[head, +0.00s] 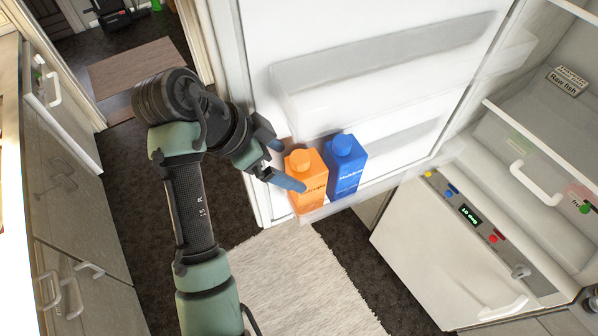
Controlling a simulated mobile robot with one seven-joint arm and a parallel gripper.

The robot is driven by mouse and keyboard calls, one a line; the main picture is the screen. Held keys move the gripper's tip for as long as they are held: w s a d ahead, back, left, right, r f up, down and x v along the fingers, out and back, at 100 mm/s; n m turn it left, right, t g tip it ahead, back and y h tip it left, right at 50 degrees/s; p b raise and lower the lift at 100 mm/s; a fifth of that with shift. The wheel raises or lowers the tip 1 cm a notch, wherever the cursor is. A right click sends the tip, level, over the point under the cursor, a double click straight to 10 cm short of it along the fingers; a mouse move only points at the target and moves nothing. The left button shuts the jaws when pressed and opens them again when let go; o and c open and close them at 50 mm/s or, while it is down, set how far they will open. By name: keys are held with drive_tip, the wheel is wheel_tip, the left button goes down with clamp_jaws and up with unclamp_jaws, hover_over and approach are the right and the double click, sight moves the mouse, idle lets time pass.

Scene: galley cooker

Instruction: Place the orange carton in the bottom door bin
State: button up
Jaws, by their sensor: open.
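The orange carton (308,186) stands upright at the left end of the bottom door bin (378,183) on the open fridge door. Its lower part is behind the bin's front wall. My gripper (286,166) is open at the carton's left side, with one blue-tipped finger in front of the carton's left edge and the other finger behind and above it. I cannot tell whether either finger touches the carton.
A blue carton (345,170) stands close to the right of the orange one in the same bin. An empty clear upper bin (385,75) is above. Fridge drawers (535,165) and a lower panel with a display (468,213) are at right. Cabinets (75,190) line the left.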

drive_tip(key=shift+p+v, duration=0.6)
drive_tip(key=shift+v, duration=1.3)
